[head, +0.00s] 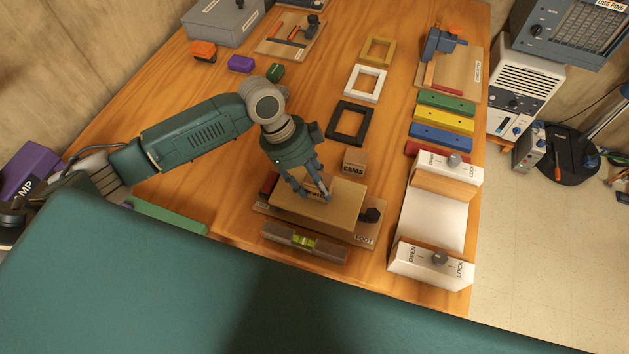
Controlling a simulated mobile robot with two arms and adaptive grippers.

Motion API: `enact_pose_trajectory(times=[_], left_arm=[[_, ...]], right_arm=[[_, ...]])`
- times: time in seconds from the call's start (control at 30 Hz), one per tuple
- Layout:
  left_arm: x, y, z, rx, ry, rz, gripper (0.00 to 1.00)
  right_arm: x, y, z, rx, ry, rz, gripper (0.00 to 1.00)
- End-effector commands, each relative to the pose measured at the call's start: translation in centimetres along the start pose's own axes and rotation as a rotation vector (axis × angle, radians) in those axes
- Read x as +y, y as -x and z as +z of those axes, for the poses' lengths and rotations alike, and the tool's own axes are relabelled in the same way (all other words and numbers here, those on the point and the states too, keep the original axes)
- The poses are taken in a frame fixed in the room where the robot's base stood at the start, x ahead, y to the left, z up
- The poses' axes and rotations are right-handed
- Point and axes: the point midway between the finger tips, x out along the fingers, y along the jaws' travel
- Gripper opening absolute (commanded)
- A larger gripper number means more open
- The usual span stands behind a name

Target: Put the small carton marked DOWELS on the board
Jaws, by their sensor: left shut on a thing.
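The carton's label is too hidden to read. A dark knob (370,215) is at the block's right end. Another small carton (354,161), marked CAMS, stands just behind the block. My right gripper is not in view.
A spirit level (303,241) lies in front of the board. To the right is a white fixture (432,222) with OPEN and LOCK knobs. Frames and coloured bars (442,118) lie behind. Another board (455,88) holds a blue tool at the back right.

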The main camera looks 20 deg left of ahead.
Motion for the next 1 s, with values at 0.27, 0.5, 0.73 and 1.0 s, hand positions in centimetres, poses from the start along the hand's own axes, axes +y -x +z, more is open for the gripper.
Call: enact_pose_trajectory(times=[0.27, 0.5, 0.73, 1.0], left_arm=[[-0.1, -0.1, 0.1, 0.0, 0.0, -0.001, 0.18], [0.0, -0.2, 0.1, 0.0, 0.0, -0.001, 0.65], [-0.1, -0.1, 0.1, 0.0, 0.0, -0.002, 0.65], [-0.2, 3.5, 0.1, -0.003, 0.0, -0.007, 0.65]], right_arm=[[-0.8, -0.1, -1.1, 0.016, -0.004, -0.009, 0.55], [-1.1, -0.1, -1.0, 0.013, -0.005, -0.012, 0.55], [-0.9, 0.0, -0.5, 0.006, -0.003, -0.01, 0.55], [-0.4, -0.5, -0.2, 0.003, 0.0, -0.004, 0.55]])
